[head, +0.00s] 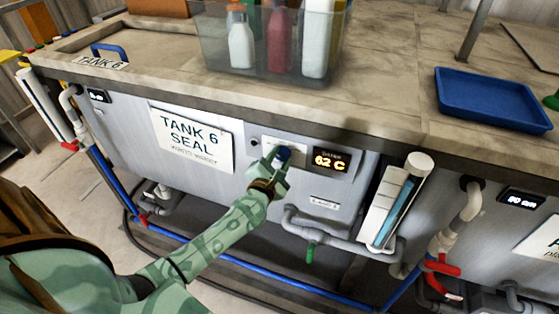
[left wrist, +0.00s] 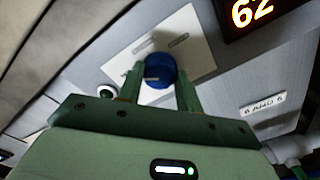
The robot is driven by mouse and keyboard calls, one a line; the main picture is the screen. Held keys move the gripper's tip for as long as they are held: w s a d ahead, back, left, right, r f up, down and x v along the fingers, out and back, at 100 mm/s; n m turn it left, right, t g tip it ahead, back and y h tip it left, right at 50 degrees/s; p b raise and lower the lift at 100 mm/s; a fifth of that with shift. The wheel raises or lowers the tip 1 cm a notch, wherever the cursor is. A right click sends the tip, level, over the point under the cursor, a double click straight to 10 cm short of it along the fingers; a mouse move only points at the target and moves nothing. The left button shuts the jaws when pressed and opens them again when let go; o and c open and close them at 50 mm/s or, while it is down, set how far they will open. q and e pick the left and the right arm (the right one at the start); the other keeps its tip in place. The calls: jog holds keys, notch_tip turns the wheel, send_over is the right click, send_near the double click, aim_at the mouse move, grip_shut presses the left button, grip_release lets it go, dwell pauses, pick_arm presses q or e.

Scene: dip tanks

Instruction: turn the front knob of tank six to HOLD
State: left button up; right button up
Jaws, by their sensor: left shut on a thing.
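The front panel of tank six (head: 208,177) carries a "TANK 6 SEAL" sign (head: 190,137). The blue front knob (head: 284,154) sits on a pale plate (head: 270,147) to the right of the sign, left of a display (head: 331,160) reading 62 C. My left gripper (head: 277,163) is shut on the knob. In the left wrist view the knob (left wrist: 160,70) shows between the two green fingers (left wrist: 158,88), with a light mark across its face. The plate's lettering is too blurred to read, so the knob's setting cannot be told. My right gripper is out of view.
A clear bin (head: 270,62) with bottles stands on the tank top, and a blue tray (head: 490,103) lies at the right. Pipes and a green-handled valve (head: 311,252) run below the panel. A white tube holder (head: 395,205) juts out right of the display.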

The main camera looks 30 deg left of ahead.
pick_arm(q)
jog(key=shift+f, duration=0.15)
dwell(0.4)
jog(key=o, duration=1)
jog(key=p+v, duration=0.1)
jog(key=v, duration=1.5)
jog(key=shift+s, duration=0.2)
